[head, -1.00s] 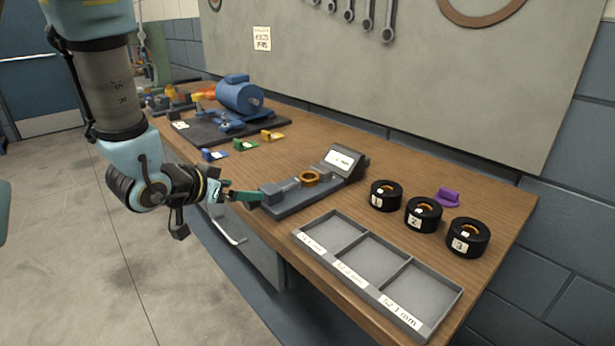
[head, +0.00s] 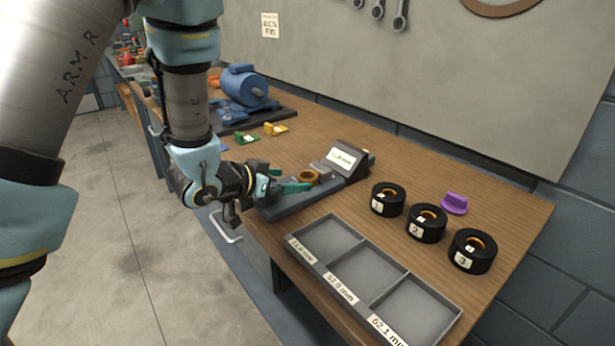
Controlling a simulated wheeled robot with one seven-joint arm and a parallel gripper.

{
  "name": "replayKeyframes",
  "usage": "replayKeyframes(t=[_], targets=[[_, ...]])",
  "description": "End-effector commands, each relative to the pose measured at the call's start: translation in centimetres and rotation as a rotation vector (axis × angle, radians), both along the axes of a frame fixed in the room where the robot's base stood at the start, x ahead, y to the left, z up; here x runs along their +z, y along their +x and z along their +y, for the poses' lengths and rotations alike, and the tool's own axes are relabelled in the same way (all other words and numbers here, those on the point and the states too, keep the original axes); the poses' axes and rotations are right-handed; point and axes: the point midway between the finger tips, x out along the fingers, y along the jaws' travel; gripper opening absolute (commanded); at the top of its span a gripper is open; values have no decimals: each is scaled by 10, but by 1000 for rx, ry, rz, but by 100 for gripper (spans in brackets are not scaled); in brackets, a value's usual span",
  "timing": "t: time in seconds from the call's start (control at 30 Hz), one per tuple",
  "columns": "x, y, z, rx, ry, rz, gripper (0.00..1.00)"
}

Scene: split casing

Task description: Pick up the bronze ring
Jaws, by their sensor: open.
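The bronze ring (head: 308,177) sits on the grey measuring fixture (head: 318,198), just in front of its tilted display (head: 343,160). My gripper (head: 306,181), with green fingers, is open at the left side of the ring. Its fingertips reach close to the ring, and I cannot tell whether they touch it. My gripper and wrist hide the near left part of the fixture.
A grey three-compartment tray (head: 352,275) with labels lies empty at the front edge. Black numbered rings stand to the right, one being ring 2 (head: 426,223), with a purple piece (head: 454,203) behind. A blue motor (head: 243,88) stands at the back left.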

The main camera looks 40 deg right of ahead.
Motion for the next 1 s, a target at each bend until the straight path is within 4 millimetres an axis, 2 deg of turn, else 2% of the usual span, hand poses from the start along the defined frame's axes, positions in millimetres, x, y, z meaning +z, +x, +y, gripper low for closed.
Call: replayKeyframes(t=[0.43, 0.73, 0.77, 1.0], targets=[[-17, 9, -43, 0, 2, -1, 100], [-20, 9, -48, 1, 0, 0, 100], [-20, 9, -48, 1, 0, 0, 99], [-20, 9, -47, 1, 0, 0, 72]])
